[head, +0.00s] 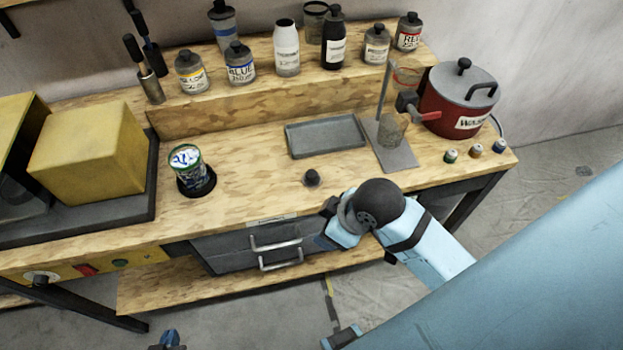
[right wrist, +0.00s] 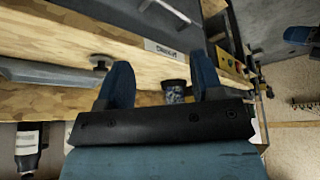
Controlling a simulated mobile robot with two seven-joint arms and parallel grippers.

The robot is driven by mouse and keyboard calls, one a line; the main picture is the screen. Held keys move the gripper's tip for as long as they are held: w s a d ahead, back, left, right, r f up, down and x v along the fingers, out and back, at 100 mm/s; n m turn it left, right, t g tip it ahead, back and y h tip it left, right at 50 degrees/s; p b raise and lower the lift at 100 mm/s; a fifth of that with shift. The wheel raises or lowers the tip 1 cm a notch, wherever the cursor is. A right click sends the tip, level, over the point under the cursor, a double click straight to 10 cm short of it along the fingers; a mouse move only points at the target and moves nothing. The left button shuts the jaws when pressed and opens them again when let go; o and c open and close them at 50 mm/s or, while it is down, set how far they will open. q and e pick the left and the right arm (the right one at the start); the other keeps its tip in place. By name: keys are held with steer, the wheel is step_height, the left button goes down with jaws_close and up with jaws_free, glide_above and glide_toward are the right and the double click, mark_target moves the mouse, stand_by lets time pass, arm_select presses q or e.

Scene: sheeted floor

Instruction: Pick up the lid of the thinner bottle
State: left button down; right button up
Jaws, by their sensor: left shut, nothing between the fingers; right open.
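A small black lid with a knob (head: 312,179) lies alone on the bench top, near the front edge. It also shows in the right wrist view (right wrist: 100,62), to the left of the fingers. A white bottle (head: 286,50) on the raised back shelf has a dark top without a knob; its label is too small to read. My right gripper (head: 325,222) is partly hidden behind its wrist at the bench's front edge, just right of and below the lid. Its two blue fingers are apart and empty in the right wrist view (right wrist: 159,85). My left gripper (head: 170,341) shows at the bottom edge, fingers together and empty.
A can in a black holder (head: 195,180) stands left of the lid. A grey tray (head: 327,136), a stand with a beaker (head: 392,132) and a red pot (head: 459,100) are behind and right. Drawers with handles (head: 275,245) are below the bench edge. Several bottles line the back shelf.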

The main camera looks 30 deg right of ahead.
steer(key=w+a+r+n+g, duration=0.1)
steer(key=w+a+r+n, duration=0.25)
steer(key=w+n, duration=0.2)
step_height(320, 180, up, 5)
steer(key=n+g+h, duration=0.3)
steer(key=n, duration=0.7)
glide_above(312, 173)
step_height(312, 173, down, 14)
steer(key=shift+r+p, duration=0.2)
steer(key=shift+p, duration=0.3)
steer(key=c, duration=1)
